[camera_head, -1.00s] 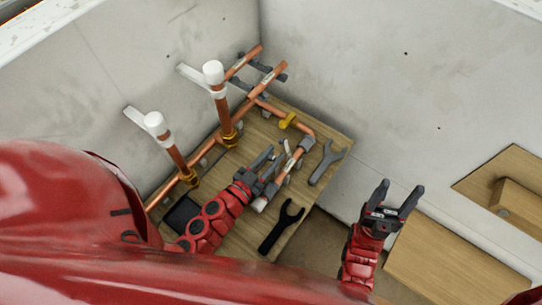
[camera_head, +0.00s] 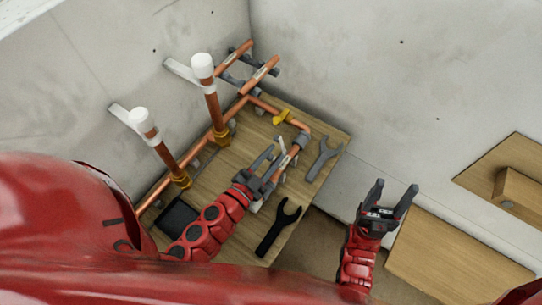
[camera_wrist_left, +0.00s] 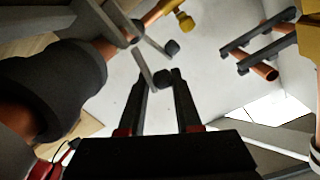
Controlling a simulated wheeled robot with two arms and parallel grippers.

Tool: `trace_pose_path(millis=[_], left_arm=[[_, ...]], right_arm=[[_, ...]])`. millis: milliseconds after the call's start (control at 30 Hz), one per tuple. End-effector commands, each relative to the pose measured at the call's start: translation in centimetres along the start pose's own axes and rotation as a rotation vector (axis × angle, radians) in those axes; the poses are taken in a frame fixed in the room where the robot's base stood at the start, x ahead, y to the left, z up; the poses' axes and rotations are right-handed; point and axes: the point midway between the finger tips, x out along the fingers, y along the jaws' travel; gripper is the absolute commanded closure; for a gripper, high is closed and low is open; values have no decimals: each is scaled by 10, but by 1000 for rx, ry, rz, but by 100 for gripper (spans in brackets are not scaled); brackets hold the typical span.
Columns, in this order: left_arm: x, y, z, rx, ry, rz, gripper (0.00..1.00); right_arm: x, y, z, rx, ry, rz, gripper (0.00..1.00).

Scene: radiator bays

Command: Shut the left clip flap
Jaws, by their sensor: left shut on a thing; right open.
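My left gripper (camera_head: 274,163) is at the lower end of the copper pipe (camera_head: 292,153) that bends down from the elbow on the wooden board (camera_head: 233,177). In the left wrist view my gripper's fingers (camera_wrist_left: 160,82) stand on either side of the dark knob of a pale clip flap (camera_wrist_left: 146,66), shut on it. The flap stands tilted up, away from the pipe. A second flap with a dark end (camera_wrist_left: 172,47) stands up just behind it. In the head view my fingers partly hide the clips. My right gripper (camera_head: 391,194) is open and empty, right of the board.
Two white-capped upright pipes (camera_head: 211,100) stand left of my left gripper. A yellow valve handle (camera_head: 282,117) is on the pipe behind. A grey spanner (camera_head: 323,158) and a black spanner (camera_head: 279,227) lie on the board close by. A wooden panel (camera_head: 455,255) is at right.

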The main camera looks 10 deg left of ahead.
Motion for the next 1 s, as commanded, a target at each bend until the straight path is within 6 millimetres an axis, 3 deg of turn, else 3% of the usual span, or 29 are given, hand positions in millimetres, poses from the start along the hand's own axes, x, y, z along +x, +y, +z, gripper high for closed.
trace_pose_path(millis=[900, 933, 1000], left_arm=[[0, 2, 1, 56, -6, -1, 100], [0, 2, 0, 56, -6, -1, 64], [0, 2, 0, 56, -5, -1, 51]], right_arm=[[-5, 0, 1, 0, 0, 0, 39], [-5, 0, 1, 0, 0, 0, 39], [-5, 0, 1, 0, 0, 0, 39]])
